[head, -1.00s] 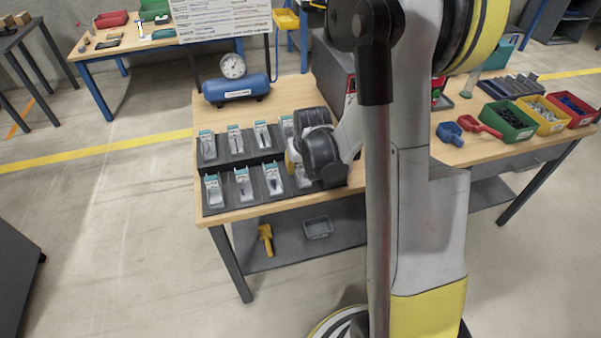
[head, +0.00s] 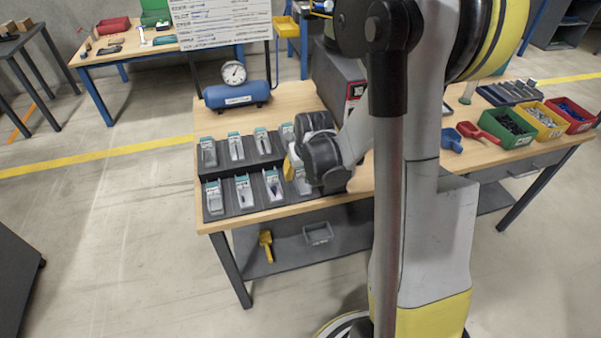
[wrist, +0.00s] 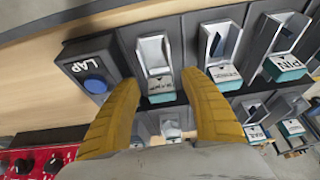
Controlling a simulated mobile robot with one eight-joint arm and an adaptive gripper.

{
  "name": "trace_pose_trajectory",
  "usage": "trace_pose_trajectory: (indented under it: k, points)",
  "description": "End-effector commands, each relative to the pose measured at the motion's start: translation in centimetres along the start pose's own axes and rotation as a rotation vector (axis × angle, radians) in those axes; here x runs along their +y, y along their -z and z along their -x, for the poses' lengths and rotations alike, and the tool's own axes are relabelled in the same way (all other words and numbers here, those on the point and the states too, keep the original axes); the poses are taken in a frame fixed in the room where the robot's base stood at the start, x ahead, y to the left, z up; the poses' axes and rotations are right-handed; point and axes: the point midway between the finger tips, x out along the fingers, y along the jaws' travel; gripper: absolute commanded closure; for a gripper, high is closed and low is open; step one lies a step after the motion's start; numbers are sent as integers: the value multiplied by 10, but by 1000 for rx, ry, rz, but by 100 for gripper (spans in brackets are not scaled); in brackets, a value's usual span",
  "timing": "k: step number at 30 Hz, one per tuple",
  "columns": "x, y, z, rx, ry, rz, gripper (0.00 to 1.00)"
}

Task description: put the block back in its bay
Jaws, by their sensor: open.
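My gripper (wrist: 158,79) is open, its two yellow fingers apart and pointing at the dark stepped rack (head: 228,172). Between and beyond the fingertips is a bay with a pale upright holder (wrist: 153,52) and a labelled front. A dark block marked LAP (wrist: 88,66) with a round blue face is left of the left finger in the wrist view. I cannot tell whether it is the task's block. More holders with teal labels, one reading PIN (wrist: 288,64), are to the right. In the head view my wrist hides most of the gripper and the rack's right end.
The rack stands on a wooden table (head: 283,101) near its front edge. Behind it are a blue tank (head: 236,94) with a gauge and a grey machine (head: 336,84). Green (head: 506,136), yellow and red bins stand at the right. A red panel with knobs (wrist: 38,161) is at the wrist view's lower left.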

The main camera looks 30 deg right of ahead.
Motion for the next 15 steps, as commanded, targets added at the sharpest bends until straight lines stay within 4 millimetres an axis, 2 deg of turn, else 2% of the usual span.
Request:
trace_pose_trajectory:
  k: [1,6,10,15]
  points:
    - [0,2,18,0,0,0,48]
    - [0,2,57,0,0,0,48]
    - [0,1,80,0,0,0,48]
    - [-1,1,96,1,1,1,48]
